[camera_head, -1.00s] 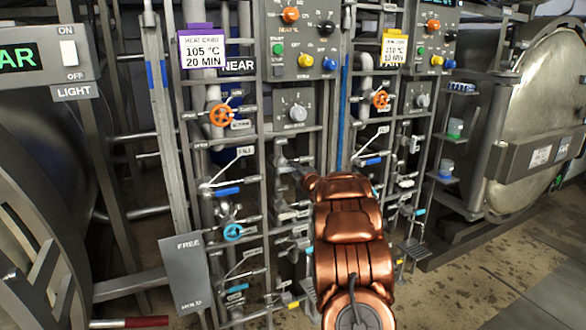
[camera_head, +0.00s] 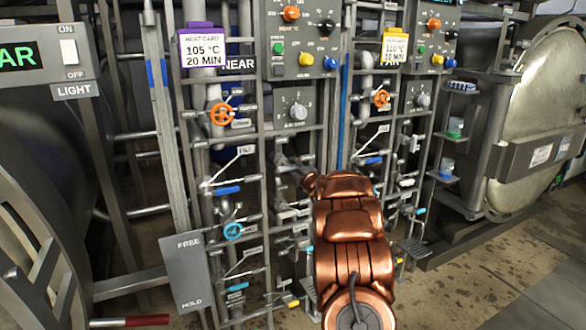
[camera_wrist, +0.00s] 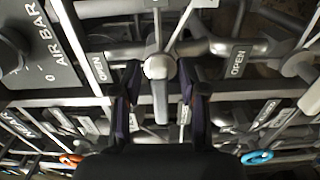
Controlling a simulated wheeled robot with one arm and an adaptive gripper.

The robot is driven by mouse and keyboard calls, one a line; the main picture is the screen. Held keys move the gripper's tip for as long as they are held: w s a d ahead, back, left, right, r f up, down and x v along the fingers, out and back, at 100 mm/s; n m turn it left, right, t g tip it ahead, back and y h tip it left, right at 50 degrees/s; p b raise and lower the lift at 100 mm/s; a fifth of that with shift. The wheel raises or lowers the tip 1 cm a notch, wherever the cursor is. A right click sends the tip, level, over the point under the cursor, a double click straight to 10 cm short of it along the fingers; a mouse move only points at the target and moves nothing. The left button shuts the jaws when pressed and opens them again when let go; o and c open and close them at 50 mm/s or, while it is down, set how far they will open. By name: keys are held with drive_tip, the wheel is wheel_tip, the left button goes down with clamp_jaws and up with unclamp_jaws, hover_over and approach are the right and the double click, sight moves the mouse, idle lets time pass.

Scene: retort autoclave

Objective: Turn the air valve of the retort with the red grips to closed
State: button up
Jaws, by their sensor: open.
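A grey valve lever with a pale round hub (camera_wrist: 158,68) shows in the wrist view, its handle hanging down in the picture. My gripper (camera_wrist: 158,82) is open, with one dark finger on each side of this lever. I cannot tell whether either finger touches it. OPEN signs stand to its left and right, and an AIR BAR dial (camera_wrist: 15,55) is at the upper left. In the head view, a bar with a red grip (camera_head: 147,321) shows at the lower left by the near retort. My copper arm reaches into the pipe rack there, and the gripper's fingers are not clearly visible.
Close around are rack bars, pipes and an orange handwheel (camera_head: 221,113), a light blue handwheel (camera_head: 233,231) and a lever with a blue grip (camera_head: 228,190). A FREE/HOLD plate (camera_head: 186,272) hangs at left. Another retort (camera_head: 540,110) stands at right; open floor lies at lower right.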

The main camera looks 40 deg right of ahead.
drive_tip(key=v, duration=1.2)
drive_tip(key=shift+w, duration=0.15)
idle(0.6)
drive_tip(key=s+a+f+m+g, duration=0.2)
drive_tip(key=s+a+m+g, duration=0.15)
drive_tip(key=a, duration=0.45)
drive_tip(key=s+a+f+m+g, duration=0.2)
drive_tip(key=s+a+m+g, duration=0.15)
drive_tip(key=a, duration=0.55)
drive_tip(key=s+a+f+m+g, duration=0.3)
drive_tip(key=a+m+g, duration=0.1)
drive_tip(key=a, duration=0.4)
drive_tip(key=s+a+f+m+g+y, duration=0.1)
drive_tip(key=s+a+m+g+y, duration=0.2)
drive_tip(key=s+a, duration=1.05)
drive_tip(key=s+a+f+g+y, duration=0.25)
drive_tip(key=s+a+g, duration=0.35)
drive_tip(key=s+a, duration=0.75)
wheel_tip(320, 180, up, 16)
drive_tip(key=d+t+p, duration=0.1)
drive_tip(key=d+p, duration=0.1)
drive_tip(key=p, duration=1.2)
